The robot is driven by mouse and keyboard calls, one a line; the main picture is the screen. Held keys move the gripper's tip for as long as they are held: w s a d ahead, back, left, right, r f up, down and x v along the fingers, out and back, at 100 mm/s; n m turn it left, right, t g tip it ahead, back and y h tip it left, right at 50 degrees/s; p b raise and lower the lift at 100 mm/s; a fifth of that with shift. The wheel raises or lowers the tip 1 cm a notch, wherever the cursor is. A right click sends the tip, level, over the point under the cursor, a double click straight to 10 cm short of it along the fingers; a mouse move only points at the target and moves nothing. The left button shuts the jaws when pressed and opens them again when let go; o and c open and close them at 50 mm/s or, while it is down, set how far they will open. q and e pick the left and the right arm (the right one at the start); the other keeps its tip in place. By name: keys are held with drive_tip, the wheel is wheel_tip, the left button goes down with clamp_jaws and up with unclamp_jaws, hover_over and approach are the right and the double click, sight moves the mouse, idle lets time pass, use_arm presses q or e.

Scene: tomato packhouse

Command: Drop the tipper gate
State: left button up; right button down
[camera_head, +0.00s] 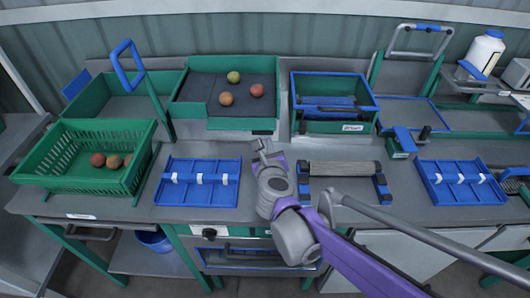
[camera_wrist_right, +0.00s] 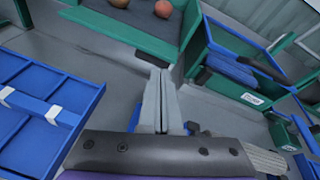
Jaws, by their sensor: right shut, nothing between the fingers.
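A green tray with a dark bed (camera_head: 203,92) stands at the back of the bench and holds several tomatoes (camera_head: 226,99). Its green front wall (camera_head: 228,124) faces me. A blue loop handle (camera_head: 126,62) on a green arm rises at its left. I cannot tell for sure which part is the tipper gate. My right gripper (camera_head: 264,148) is shut and empty, just in front of the tray's right front corner. In the wrist view its fingers (camera_wrist_right: 163,78) point toward the tray's edge, with tomatoes (camera_wrist_right: 163,8) beyond. My left gripper is not in view.
A green slotted crate (camera_head: 70,177) with tomatoes stands at left. Blue divided trays (camera_head: 198,192) (camera_head: 462,192) lie on the bench. A green and blue bin (camera_head: 334,126) stands right of the gripper, and a grey roller (camera_head: 345,168) lies before it. A white bottle (camera_head: 482,52) stands far right.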

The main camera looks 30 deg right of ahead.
drive_tip(key=a+f+m+g, duration=0.1)
drive_tip(key=m, duration=0.1)
drive_tip(key=a+f+m, duration=0.1)
drive_tip(key=shift+s+m+g+b, duration=0.3)
drive_tip(key=shift+m+g, duration=0.1)
drive_tip(key=shift+w+d+f, duration=0.15)
drive_tip(key=b+x, duration=0.1)
drive_tip(key=x, duration=0.8)
drive_tip(key=shift+w+d+f, duration=0.1)
drive_tip(key=shift+w+d, duration=0.1)
drive_tip(key=shift+d, duration=0.05)
